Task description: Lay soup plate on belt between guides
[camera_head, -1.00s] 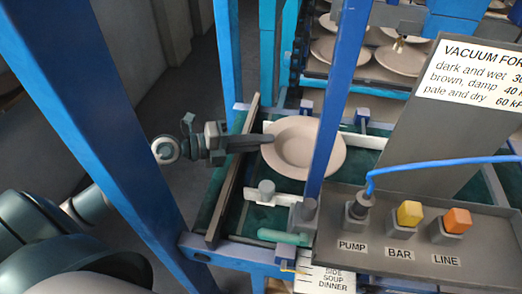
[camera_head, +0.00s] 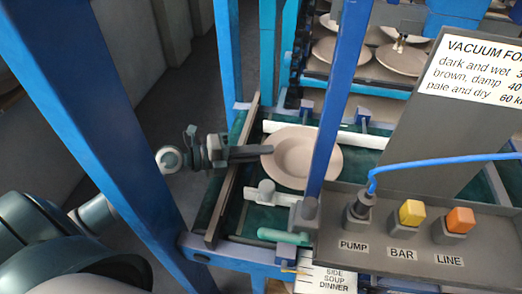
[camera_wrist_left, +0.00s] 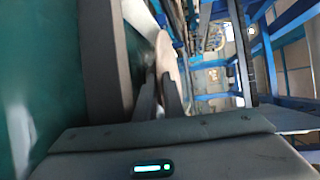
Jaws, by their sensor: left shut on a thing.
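The pale soup plate (camera_head: 292,158) is over the green belt (camera_head: 262,220), face up, between the far white guide (camera_head: 350,136) and the near white guide (camera_head: 268,193). The blue post hides part of its right side. My left gripper (camera_head: 264,151) reaches in from the left, shut on the plate's left rim. In the left wrist view the fingers (camera_wrist_left: 159,92) pinch the plate (camera_wrist_left: 166,58), seen nearly edge-on. I cannot tell whether its underside touches the belt. My right gripper is not in view.
A blue post (camera_head: 328,110) stands in front of the belt. A grey control panel (camera_head: 420,230) with pump, bar and line controls fills the lower right. A dark rail (camera_head: 232,175) edges the belt on the left. More plates (camera_head: 400,58) lie at the back.

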